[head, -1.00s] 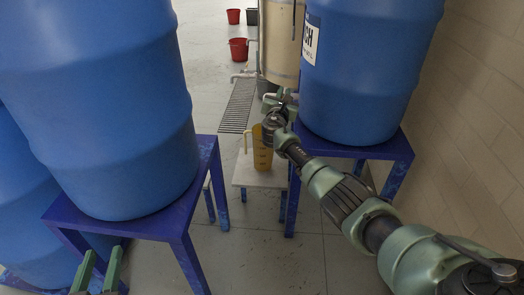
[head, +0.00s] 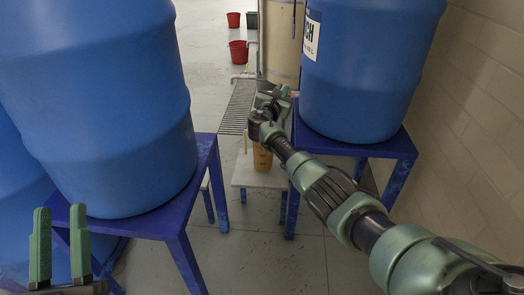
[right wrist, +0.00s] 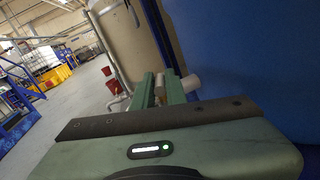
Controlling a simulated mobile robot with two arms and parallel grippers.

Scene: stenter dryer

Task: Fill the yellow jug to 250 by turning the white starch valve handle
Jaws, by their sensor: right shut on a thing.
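The yellow jug (head: 264,159) stands upright on a low white-topped stand (head: 256,181) in the head view. My right arm and gripper partly cover it, and its fill level cannot be read. My right gripper (head: 274,94) is above the jug, beside the blue drum (head: 358,75) whose label ends in "CH". In the right wrist view its fingers (right wrist: 166,87) are shut on the white valve handle (right wrist: 190,83), of which a pale end shows. The valve body is hidden. My left gripper (head: 60,245) is open and empty at the lower left.
Another large blue drum (head: 100,100) stands on a blue table (head: 174,218) at left. The right drum's blue table (head: 340,148) stands near a block wall (head: 470,100). A floor grate (head: 237,108) and red buckets (head: 238,52) lie beyond.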

